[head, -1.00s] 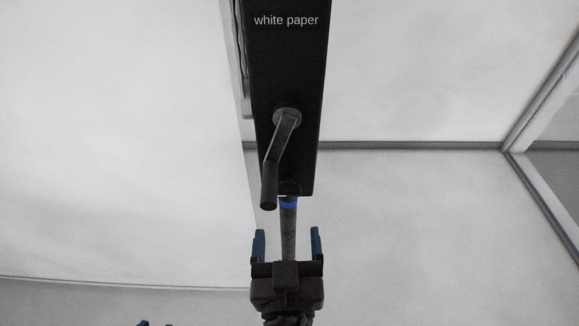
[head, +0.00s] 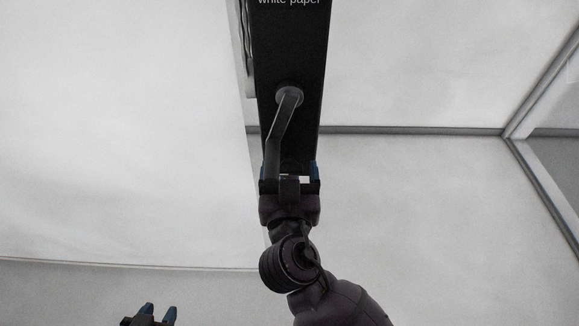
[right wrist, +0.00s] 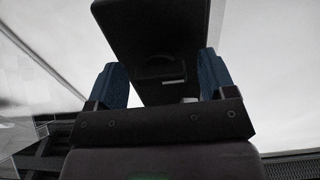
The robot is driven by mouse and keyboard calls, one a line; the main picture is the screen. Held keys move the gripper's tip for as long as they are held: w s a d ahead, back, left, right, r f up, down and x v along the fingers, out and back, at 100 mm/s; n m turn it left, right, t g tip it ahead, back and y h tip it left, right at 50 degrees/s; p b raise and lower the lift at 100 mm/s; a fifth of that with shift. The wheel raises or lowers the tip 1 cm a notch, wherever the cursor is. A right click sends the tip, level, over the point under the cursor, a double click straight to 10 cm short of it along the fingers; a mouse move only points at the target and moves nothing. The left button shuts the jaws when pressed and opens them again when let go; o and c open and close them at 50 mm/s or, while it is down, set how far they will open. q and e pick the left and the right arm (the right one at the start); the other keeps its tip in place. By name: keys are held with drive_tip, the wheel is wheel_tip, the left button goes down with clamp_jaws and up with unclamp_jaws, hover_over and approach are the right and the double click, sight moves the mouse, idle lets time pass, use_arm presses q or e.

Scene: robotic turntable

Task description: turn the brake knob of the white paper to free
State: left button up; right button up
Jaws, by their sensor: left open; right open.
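The black housing (head: 293,60) labelled "white paper" hangs at the top centre of the head view, its label partly cut off. A grey crank handle (head: 283,122) is on its front, angled down. My right gripper (head: 290,172) is open at the housing's lower end, one blue finger on each side. It hides the rod with the blue band below the housing, so the brake knob cannot be made out clearly. In the right wrist view, the housing (right wrist: 150,30) extends between the open blue fingers. My left gripper (head: 152,311) is open at the bottom left, well away.
A large white paper backdrop (head: 110,130) fills the left side. A grey frame bar (head: 420,130) crosses behind the housing, meeting a slanted frame (head: 550,75) at the right. The room around the lower end of the housing looks clear.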

drive_tip(key=shift+w, duration=0.4)
drive_tip(key=c, duration=0.9)
drive_tip(key=shift+c, duration=0.2)
